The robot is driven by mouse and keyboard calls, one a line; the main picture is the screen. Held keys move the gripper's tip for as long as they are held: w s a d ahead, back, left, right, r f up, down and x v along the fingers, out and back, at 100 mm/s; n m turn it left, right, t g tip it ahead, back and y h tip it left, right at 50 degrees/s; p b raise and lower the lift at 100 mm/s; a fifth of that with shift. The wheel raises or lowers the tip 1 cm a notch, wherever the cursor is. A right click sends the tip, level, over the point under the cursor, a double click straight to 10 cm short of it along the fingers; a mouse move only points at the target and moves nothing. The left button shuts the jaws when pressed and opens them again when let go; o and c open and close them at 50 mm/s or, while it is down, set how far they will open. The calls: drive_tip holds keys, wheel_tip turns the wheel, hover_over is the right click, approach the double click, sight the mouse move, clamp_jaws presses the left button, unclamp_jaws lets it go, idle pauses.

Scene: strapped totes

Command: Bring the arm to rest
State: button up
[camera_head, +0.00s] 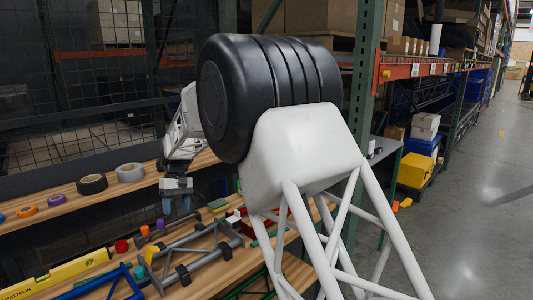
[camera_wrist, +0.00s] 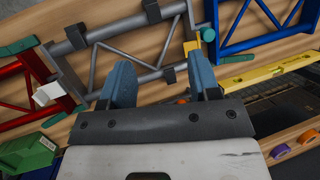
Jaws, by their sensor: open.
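My gripper (camera_head: 178,205) hangs fingers-down over the wooden bench (camera_head: 60,208), left of centre in the head view. Its two blue fingers stand apart in the wrist view (camera_wrist: 161,80), with nothing held between them. A grey truss frame (camera_head: 200,262) lies on the bench near the fingers; it also shows beyond the fingertips in the wrist view (camera_wrist: 125,42). I cannot tell the exact gap between fingers and frame. Part of the arm is hidden behind my large black and white body parts.
A blue frame (camera_wrist: 262,22), a red frame (camera_wrist: 28,90) and a yellow level (camera_wrist: 268,75) lie around the grey frame. A green box (camera_wrist: 28,152) is at lower left. Tape rolls (camera_head: 92,184) sit on the back shelf by a mesh panel. The aisle floor (camera_head: 460,210) is clear.

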drive_tip(key=s+d+r+m+t, duration=0.1)
drive_tip(key=s+d+r, duration=0.4)
drive_tip(key=d, duration=0.5)
drive_tip(key=s+d+r+m+t+y, duration=0.1)
drive_tip(key=s+d+r+m+t, duration=0.15)
drive_tip(key=s+d, duration=0.6)
drive_tip(key=s+d+r+m, duration=0.1)
drive_tip(key=s+d+r, duration=0.35)
drive_tip(key=d, duration=0.85)
drive_tip(key=s+d+f+m+t, duration=0.2)
drive_tip(key=s+d, duration=0.6)
drive_tip(key=s, duration=0.5)
drive_tip(key=s+d+f+m+t, duration=0.1)
drive_tip(key=s+d+f+m, duration=0.1)
drive_tip(key=s+d, duration=0.6)
drive_tip(key=s+f, duration=0.1)
drive_tip(key=s, duration=0.3)
drive_tip(key=shift+s+d+t+h, duration=0.15)
drive_tip(key=shift+s+t+h, duration=0.2)
drive_tip(key=shift+h, duration=0.05)
